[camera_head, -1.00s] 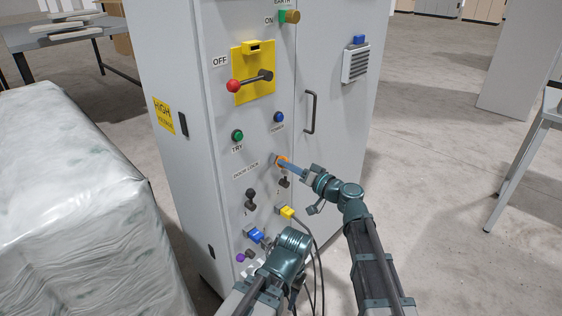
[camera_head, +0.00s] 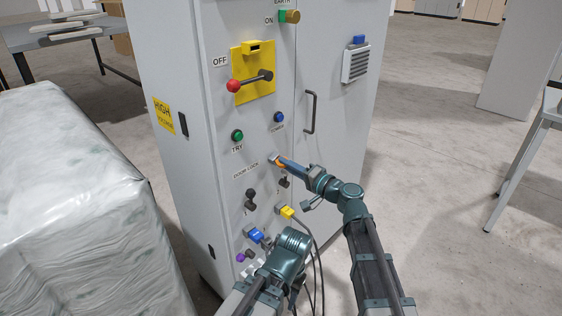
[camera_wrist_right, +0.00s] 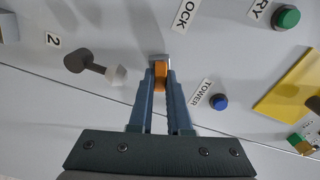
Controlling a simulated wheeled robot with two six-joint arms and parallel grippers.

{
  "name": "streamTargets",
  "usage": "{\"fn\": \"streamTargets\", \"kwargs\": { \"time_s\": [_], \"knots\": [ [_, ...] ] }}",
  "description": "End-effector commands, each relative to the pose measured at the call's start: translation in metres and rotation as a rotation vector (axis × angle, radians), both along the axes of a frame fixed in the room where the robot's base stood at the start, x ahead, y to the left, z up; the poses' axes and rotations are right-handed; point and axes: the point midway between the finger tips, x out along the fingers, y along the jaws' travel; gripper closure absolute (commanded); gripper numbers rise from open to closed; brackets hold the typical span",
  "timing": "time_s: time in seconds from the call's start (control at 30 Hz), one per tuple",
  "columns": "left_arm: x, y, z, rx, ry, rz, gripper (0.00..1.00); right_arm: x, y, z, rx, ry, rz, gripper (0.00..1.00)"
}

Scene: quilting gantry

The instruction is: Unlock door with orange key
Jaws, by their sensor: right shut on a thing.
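The orange key (camera_head: 280,163) is held between the fingertips of my right gripper (camera_head: 283,165), at the door lock (camera_head: 273,158) on the grey cabinet's front. In the right wrist view the key (camera_wrist_right: 160,77) sits between the two blue fingers of the gripper (camera_wrist_right: 161,84), its far end meeting the pale metal lock (camera_wrist_right: 159,60). How deep the key sits in the lock cannot be told. The cabinet door (camera_head: 335,120) with its dark handle stands closed. My left arm is low in front of the cabinet; its fingers do not show.
Close to the lock are a black lever (camera_head: 285,182), another lever (camera_head: 250,197), a yellow plug (camera_head: 287,212) and a blue plug (camera_head: 256,235) with cables. A yellow switch plate (camera_head: 252,85) is above.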

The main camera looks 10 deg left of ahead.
Motion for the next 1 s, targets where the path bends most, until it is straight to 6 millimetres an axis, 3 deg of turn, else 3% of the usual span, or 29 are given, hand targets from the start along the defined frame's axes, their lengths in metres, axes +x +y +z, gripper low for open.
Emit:
{"fn": "streamTargets", "kwargs": {
  "time_s": [0.4, 0.73, 0.77, 0.8, 0.93, 1.0],
  "knots": [
    [0.0000, 0.0000, 0.0000, 0.000, 0.000, 0.000, 0.50, 0.0004, -0.0004, 0.0000, 0.041, 0.058, -0.002, 1.00],
    [0.0000, 0.0000, 0.0000, 0.000, 0.000, 0.000, 0.50, 0.0002, -0.0003, -0.0001, 0.216, 0.298, -0.002, 1.00],
    [0.0000, 0.0000, 0.0000, 0.000, 0.000, 0.000, 0.50, 0.0002, -0.0003, -0.0001, 0.213, 0.295, -0.002, 0.79],
    [0.0000, 0.0000, 0.0000, 0.000, 0.000, 0.000, 0.50, 0.0002, -0.0003, -0.0001, 0.212, 0.294, -0.001, 0.71],
    [0.0000, 0.0000, 0.0000, 0.000, 0.000, 0.000, 0.50, 0.0001, -0.0002, 0.0000, 0.211, 0.291, -0.001, 0.49],
    [0.0000, 0.0000, 0.0000, 0.000, 0.000, 0.000, 0.50, 0.0001, -0.0002, 0.0000, 0.211, 0.291, -0.001, 0.49]
  ]
}}
